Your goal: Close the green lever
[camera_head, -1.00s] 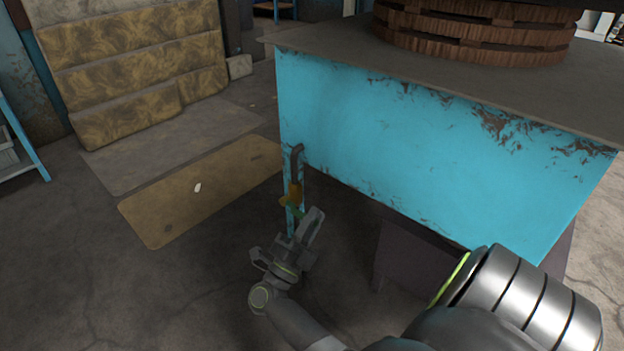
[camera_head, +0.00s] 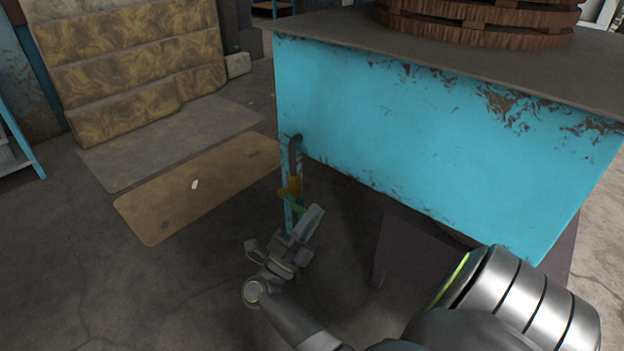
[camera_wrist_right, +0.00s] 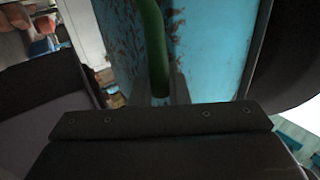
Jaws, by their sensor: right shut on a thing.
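The green lever (camera_head: 299,206) is below the orange-brown valve (camera_head: 291,187) on a rusty pipe at the left corner of the blue tank (camera_head: 430,150). My right gripper (camera_head: 302,212) is at the lever, low in front of the tank. In the right wrist view the green lever (camera_wrist_right: 155,45) runs down from the top edge to between the grey fingertips, which are shut on it. My left gripper is not in view.
A brown wooden round stack (camera_head: 475,25) stands on the tank's flat grey top (camera_head: 340,45). A tan board (camera_head: 195,190) lies on the floor at left, with stacked yellowish slabs (camera_head: 135,70) behind. The floor left of the gripper is clear.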

